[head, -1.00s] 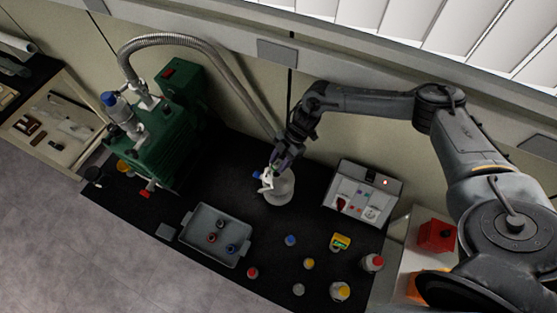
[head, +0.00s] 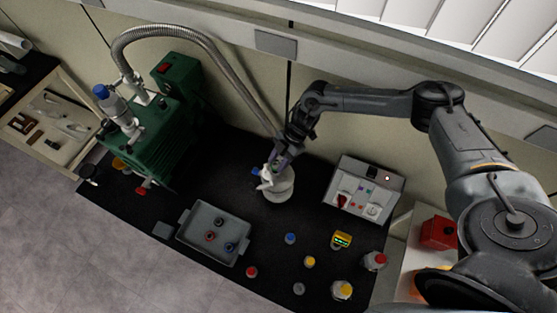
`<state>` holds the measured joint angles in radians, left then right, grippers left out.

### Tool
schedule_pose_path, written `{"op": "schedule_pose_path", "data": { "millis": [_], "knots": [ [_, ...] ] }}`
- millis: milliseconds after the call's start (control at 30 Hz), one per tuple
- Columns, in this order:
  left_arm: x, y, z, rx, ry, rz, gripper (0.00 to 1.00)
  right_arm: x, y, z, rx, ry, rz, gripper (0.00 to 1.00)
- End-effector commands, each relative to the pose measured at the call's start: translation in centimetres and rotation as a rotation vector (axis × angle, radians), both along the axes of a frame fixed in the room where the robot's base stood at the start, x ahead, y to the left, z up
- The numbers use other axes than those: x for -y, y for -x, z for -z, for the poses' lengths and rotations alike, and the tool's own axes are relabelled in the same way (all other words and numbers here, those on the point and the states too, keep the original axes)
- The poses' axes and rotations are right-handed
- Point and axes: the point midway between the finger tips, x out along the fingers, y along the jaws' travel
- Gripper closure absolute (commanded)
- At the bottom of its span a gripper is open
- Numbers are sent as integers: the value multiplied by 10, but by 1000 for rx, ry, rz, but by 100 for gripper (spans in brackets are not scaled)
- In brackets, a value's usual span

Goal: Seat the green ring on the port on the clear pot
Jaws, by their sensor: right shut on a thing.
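The clear pot (head: 280,189) stands on the black bench mat in the middle of the head view and looks whitish. A white fitting with a blue end (head: 256,172) sticks out at its upper left side. My right gripper (head: 275,164) reaches down from the upper right to the top of the pot, by its port. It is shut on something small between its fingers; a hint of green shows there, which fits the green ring. The fingers hide most of it, and I cannot tell whether it touches the port. My left gripper is not in view.
A green pump (head: 160,140) with a metal hose (head: 205,42) stands left. A grey tray (head: 214,236) with several small items lies in front. A grey control box (head: 363,189) stands right. Several small capped bottles (head: 343,290) stand at the front right.

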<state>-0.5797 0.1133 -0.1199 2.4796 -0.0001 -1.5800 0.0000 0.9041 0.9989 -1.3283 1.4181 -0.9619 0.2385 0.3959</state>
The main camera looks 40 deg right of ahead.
Motion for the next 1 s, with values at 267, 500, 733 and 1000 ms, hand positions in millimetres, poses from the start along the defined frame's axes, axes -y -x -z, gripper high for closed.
{"op": "schedule_pose_path", "data": {
  "millis": [267,500,733,1000],
  "knots": [
    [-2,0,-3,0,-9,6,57,-1,0,0,-1,-1,0,95],
    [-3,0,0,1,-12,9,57,0,0,4,-1,0,-1,95],
    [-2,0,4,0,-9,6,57,0,0,11,-1,0,-1,95],
    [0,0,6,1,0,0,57,0,0,16,0,0,0,95]
  ]
}}
